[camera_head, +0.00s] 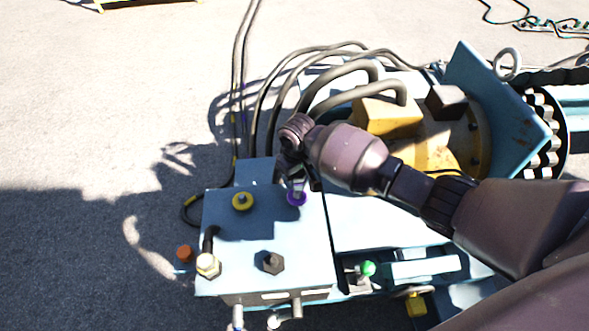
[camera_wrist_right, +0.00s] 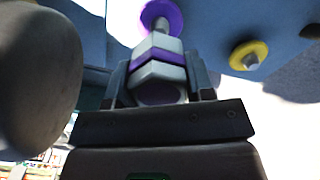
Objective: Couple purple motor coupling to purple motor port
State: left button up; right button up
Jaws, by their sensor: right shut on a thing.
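My right gripper (camera_head: 293,178) is over the far right part of the light-blue box top. In the right wrist view its jaws (camera_wrist_right: 160,88) are shut on the purple motor coupling (camera_wrist_right: 158,73), a grey hex fitting with a purple band. The purple motor port (camera_head: 297,199) is a purple ring on the box top, just below the gripper. In the wrist view the port (camera_wrist_right: 153,14) shows its metal stub pointing at the coupling's end. They look closely lined up; I cannot tell whether they touch. My left gripper is not in view.
A yellow motor block (camera_head: 385,117) with thick hoses stands behind my right arm. Bare ground lies to the left.

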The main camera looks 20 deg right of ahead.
notch_tip(320, 180, down, 2)
jog(key=shift+s+f+b, duration=0.1)
jog(key=shift+f+b, duration=0.1)
jog(key=shift+b, duration=0.3)
jog(key=shift+f, duration=0.5)
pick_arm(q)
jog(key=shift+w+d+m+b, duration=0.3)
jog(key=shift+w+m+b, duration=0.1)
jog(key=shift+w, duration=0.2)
pick_arm(e)
jog(key=shift+f, duration=0.55)
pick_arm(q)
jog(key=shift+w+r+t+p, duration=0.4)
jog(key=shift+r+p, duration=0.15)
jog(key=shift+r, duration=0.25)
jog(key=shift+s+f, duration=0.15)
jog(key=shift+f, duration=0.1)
pick_arm(e)
jog(key=shift+f, duration=0.45)
jog(key=o, duration=1.1)
